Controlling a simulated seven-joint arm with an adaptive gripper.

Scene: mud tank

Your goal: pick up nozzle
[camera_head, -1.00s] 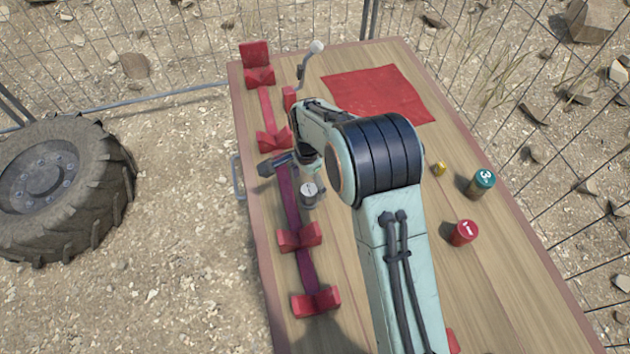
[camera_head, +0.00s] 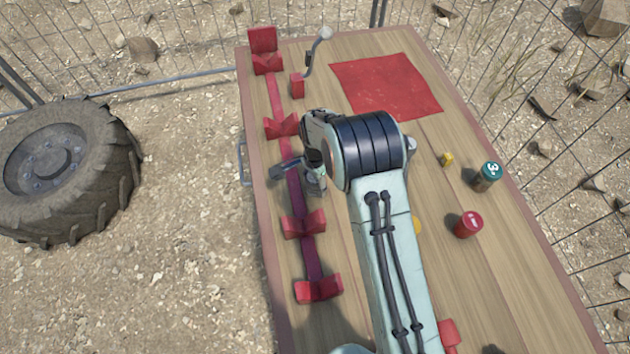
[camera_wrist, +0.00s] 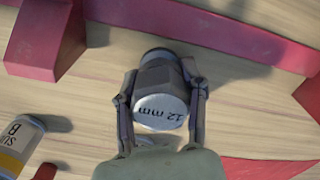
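The nozzle (camera_wrist: 160,112) is a short grey cylinder in the middle of the wrist view. Its pale end face reads "12 mm", upside down in the picture. My gripper (camera_wrist: 160,80) has one finger on each side of it, and both fingertips appear to touch its sides. In the head view my gripper (camera_head: 315,174) points down beside the dark red strip, and my arm hides much of the nozzle. I cannot tell whether the nozzle stands on the table or is slightly raised.
A dark red strip (camera_head: 296,190) with several red rests runs along the table's left side. A canister marked "SUB B" (camera_wrist: 18,140) lies near the nozzle. A teal can (camera_head: 487,177), a red can (camera_head: 468,224) and a red cloth (camera_head: 385,85) are to the right.

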